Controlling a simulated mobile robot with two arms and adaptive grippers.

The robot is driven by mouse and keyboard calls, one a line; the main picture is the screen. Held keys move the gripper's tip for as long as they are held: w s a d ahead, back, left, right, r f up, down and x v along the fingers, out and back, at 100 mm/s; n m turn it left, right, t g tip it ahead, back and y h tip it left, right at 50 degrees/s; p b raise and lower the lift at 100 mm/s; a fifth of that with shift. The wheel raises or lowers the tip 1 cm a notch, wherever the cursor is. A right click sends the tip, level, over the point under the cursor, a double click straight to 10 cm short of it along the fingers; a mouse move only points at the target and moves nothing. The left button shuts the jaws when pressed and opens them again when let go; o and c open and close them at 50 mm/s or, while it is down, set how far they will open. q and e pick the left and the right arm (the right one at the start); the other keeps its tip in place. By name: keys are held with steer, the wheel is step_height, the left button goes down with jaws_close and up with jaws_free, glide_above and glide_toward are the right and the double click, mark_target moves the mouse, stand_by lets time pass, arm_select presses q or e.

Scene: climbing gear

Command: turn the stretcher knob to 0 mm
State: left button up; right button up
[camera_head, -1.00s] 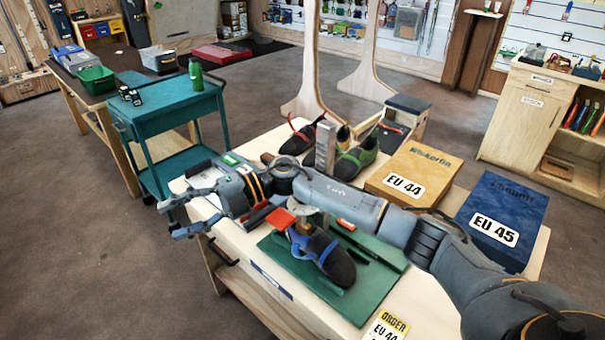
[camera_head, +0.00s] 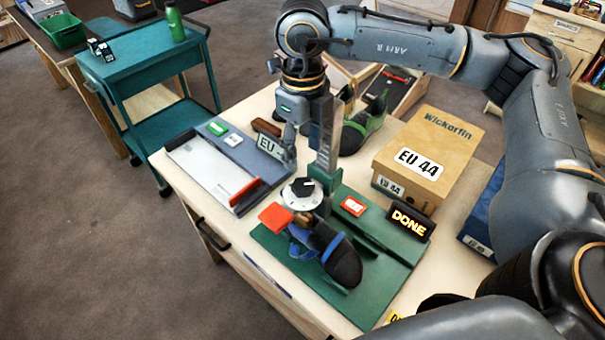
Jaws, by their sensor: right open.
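The stretcher knob (camera_head: 302,187) is black and sits on a white round dial (camera_head: 301,199); its setting is too small to read. The dial is at the front of an upright stretcher post (camera_head: 327,140) on a green base (camera_head: 374,290). A dark shoe with blue straps (camera_head: 337,262) lies below the knob, beside a red-orange lever (camera_head: 276,216). My right gripper (camera_head: 290,143) points down, open and empty. It appears above and slightly left of the knob, apart from it, near the post. My left gripper is not in view.
A grey measuring board (camera_head: 187,161) with a red slider lies left of the base. An "EU" tag (camera_head: 272,147) stands near my gripper. A yellow EU 44 box (camera_head: 440,135) and a blue box (camera_head: 480,215) are at right.

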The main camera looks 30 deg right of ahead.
mark_target(303, 185)
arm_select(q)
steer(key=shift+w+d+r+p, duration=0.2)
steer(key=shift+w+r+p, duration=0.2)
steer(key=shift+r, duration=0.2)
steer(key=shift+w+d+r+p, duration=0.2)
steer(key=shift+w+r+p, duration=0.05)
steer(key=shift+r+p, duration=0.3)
arm_select(e)
step_height(303, 185, down, 9)
steer(key=shift+w+d+f, duration=0.1)
steer(key=shift+w+f, duration=0.05)
steer(key=shift+f, duration=0.05)
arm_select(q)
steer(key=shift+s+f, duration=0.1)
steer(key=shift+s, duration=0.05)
arm_select(e)
steer(key=c, duration=0.8)
